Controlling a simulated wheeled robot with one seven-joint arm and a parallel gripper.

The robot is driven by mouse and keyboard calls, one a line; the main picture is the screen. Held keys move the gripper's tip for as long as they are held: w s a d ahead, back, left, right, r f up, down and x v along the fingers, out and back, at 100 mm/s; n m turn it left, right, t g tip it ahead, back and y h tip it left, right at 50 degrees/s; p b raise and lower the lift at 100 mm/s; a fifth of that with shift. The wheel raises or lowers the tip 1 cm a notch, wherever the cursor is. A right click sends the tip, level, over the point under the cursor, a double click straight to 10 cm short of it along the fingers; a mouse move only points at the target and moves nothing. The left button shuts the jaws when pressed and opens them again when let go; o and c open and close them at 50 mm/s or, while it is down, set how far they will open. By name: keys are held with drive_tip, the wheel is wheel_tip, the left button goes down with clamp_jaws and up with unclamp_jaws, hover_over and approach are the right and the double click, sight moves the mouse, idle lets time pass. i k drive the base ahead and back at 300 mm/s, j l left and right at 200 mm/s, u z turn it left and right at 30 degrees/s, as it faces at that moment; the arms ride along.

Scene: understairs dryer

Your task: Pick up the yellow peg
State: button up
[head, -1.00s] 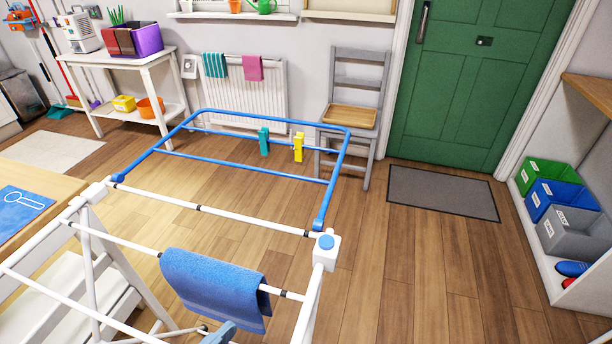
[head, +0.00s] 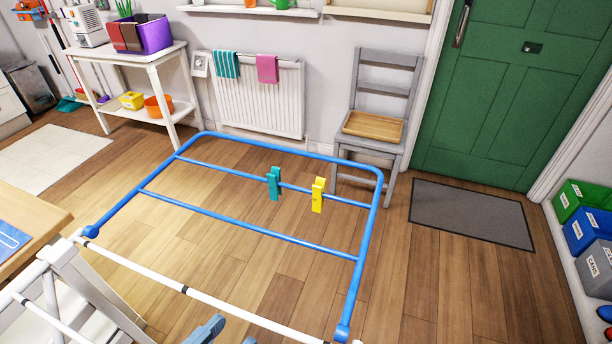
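The yellow peg (head: 318,195) is clipped upright on the inner blue bar of the drying rack's blue frame (head: 364,262), right of centre in the head view. A teal peg (head: 274,184) is clipped on the same bar just to its left. Blue-grey fingertips of my gripper (head: 230,333) show at the bottom edge, in front of the rack and well short of the peg. They look apart with nothing seen between them; the rest of the gripper is cut off.
The rack's white rail (head: 205,297) crosses the near side. A wooden chair (head: 384,95) with a tray on its seat stands behind the pegs. A radiator (head: 262,100) and white shelf table (head: 122,55) stand behind. Coloured bins (head: 583,230) are at right.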

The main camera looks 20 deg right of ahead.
sight(317, 189)
drive_tip(key=i+l+u, duration=0.1)
drive_tip(key=l, duration=0.25)
drive_tip(key=i+l, duration=0.2)
drive_tip(key=l, duration=0.15)
drive_tip(key=i+l+u, duration=0.15)
drive_tip(key=l, duration=0.15)
drive_tip(key=i+l, duration=0.1)
drive_tip(key=l, duration=0.25)
drive_tip(key=i+l+u, duration=0.15)
drive_tip(key=l, duration=0.25)
